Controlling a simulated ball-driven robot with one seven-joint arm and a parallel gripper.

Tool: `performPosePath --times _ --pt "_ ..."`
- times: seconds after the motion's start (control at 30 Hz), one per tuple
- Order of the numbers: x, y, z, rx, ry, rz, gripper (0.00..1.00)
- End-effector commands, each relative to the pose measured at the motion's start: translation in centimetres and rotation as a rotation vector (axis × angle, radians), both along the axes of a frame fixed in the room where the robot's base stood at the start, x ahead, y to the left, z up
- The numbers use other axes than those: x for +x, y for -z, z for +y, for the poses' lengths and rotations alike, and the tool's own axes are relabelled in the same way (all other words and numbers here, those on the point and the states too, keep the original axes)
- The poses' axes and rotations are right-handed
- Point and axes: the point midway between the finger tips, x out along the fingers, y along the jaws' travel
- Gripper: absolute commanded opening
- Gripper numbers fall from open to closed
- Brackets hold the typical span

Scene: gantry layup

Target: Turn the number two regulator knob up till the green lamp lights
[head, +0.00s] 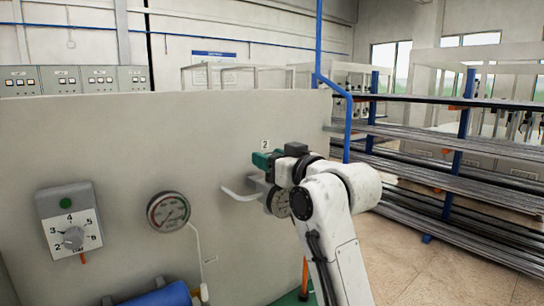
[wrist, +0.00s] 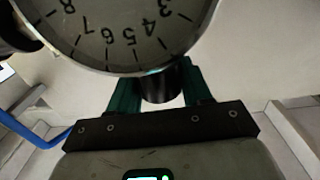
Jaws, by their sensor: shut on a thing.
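My gripper (wrist: 160,74) is shut on a black knob (wrist: 160,88), with a green finger on each side of it. The knob sits just below a round dial (wrist: 125,30), whose figures 3 to 8 appear upside down in the wrist view. No needle is clear there, and the dial's top is cut off. In the head view, my arm reaches the panel beneath a small "2" label (head: 265,143). A dial (head: 279,204) shows beside my wrist, and the knob is hidden. A dark green lamp (head: 65,203) tops a grey box; it does not look lit.
The grey box carries a numbered selector knob (head: 73,237). A round gauge (head: 168,211) is on the pale panel (head: 120,140) between it and my arm. A pale pipe (head: 238,194) runs beside the dial. Racks of long bars (head: 450,160) stand right, with open floor before them.

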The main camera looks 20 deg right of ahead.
Motion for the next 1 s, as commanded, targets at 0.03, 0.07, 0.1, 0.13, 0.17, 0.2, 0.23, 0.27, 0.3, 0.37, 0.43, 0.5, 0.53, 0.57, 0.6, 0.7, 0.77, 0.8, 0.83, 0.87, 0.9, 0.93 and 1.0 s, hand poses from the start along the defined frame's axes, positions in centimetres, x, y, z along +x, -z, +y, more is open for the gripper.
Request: performPosePath --times 0.03,0.07,0.1,0.13,0.17,0.2,0.23,0.27,0.3,0.37,0.43,0.5,0.53,0.57,0.6,0.7,0.77,0.8,0.83,0.87,0.9,0.93,1.0 --pt "0.0 -0.11 0.12 0.0 0.019 0.0 0.18" --pt "0.0 -0.11 0.11 0.0 0.031 0.0 0.18" --pt "0.0 -0.1 0.11 0.0 0.046 0.0 0.18" --pt "0.0 -0.09 0.11 0.0 0.055 0.0 0.18" --pt "0.0 -0.08 0.06 -0.001 0.064 0.0 0.18" --pt "0.0 -0.06 0.04 0.0 0.074 0.0 0.18" --pt "0.0 -0.06 0.01 0.0 0.081 0.0 0.18" --pt "0.0 -0.05 0.01 0.001 0.085 0.0 0.18" --pt "0.0 -0.04 0.0 0.0 0.091 0.0 0.18" --pt "0.01 -0.03 -0.02 -0.001 0.097 0.0 0.18" --pt "0.01 -0.02 -0.02 0.0 0.101 0.0 0.18" --pt "0.01 -0.02 -0.03 0.0 0.102 0.0 0.18" --pt "0.01 -0.02 -0.03 0.0 0.102 0.0 0.18" --pt "0.01 -0.01 -0.03 0.0 0.102 0.0 0.18" --pt "0.01 -0.01 -0.03 0.0 0.101 0.0 0.18" --pt "0.02 -0.01 -0.03 -0.001 0.101 0.0 0.18" --pt "0.02 -0.01 -0.03 -0.001 0.101 0.0 0.5" --pt "0.02 0.0 -0.03 -0.001 0.101 0.0 0.54" --pt "0.02 -0.01 -0.03 -0.001 0.101 0.0 0.56" --pt "0.02 0.0 -0.03 -0.001 0.101 0.0 0.59" --pt "0.02 0.0 -0.04 -0.001 0.101 0.0 0.63" --pt "0.02 0.0 -0.03 -0.001 0.101 0.001 0.66" --pt "0.02 0.0 -0.04 -0.001 0.101 0.001 0.68"
